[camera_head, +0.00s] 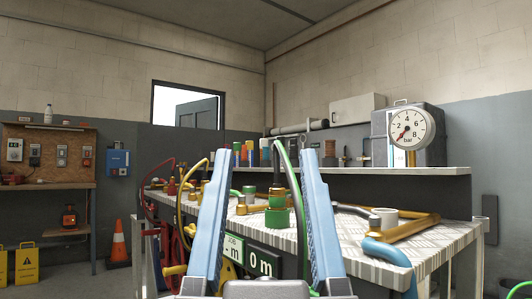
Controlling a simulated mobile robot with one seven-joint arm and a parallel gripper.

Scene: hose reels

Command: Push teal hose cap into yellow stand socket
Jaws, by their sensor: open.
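My gripper (265,155) is open, its two light-blue fingers upright in the foreground with a wide gap between them. Through the gap, farther back on the bench, stands a green cap-like fitting (277,217) with a brass collar above it. Nothing shows held between the fingers. No cap is clearly teal, so I cannot tell whether this green one is the hose cap. A yellow hose (179,208) and brass-yellow pipework (412,229) are in view. I cannot make out a yellow stand socket for certain; the fingers hide part of the bench.
The patterned bench (345,258) holds several fittings. A light-blue bent pipe (388,251) hangs over its front right edge, near a pale ring (384,217). A pressure gauge (410,128) stands behind. An orange cone (118,243) stands on the floor at left.

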